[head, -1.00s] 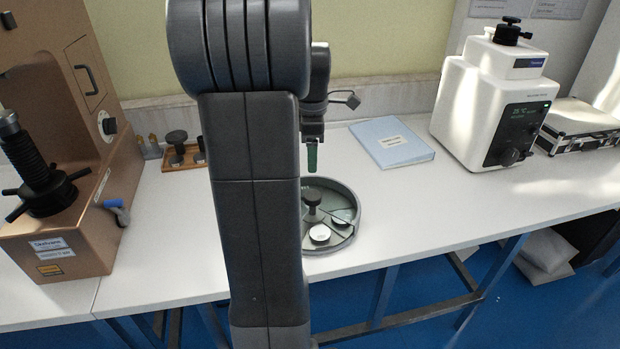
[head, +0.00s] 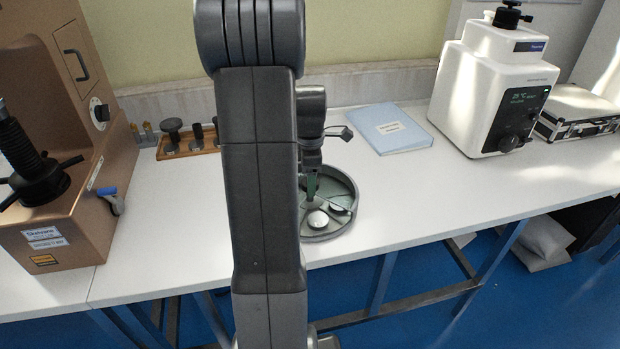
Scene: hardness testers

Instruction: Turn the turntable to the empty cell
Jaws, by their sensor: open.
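The turntable (head: 350,222) is a round grey-green dish with a raised rim and dividers. It stands on the white bench, and its left part is hidden behind my arm. A pale round disc (head: 317,219) lies in a front cell and another (head: 338,208) in a cell to its right. My gripper (head: 311,190) is open and points down over the turntable's middle, with its green fingertips low at the centre. The central knob is mostly hidden by the fingers. I cannot tell whether they touch it. Which cell is empty cannot be told.
A brown tester (head: 75,200) stands at the left, with a wooden block of dark-topped parts (head: 190,147) behind. A blue folder (head: 389,128) lies behind the turntable. A white machine (head: 480,100) and a silver case (head: 578,115) stand right. The bench right of the turntable is clear.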

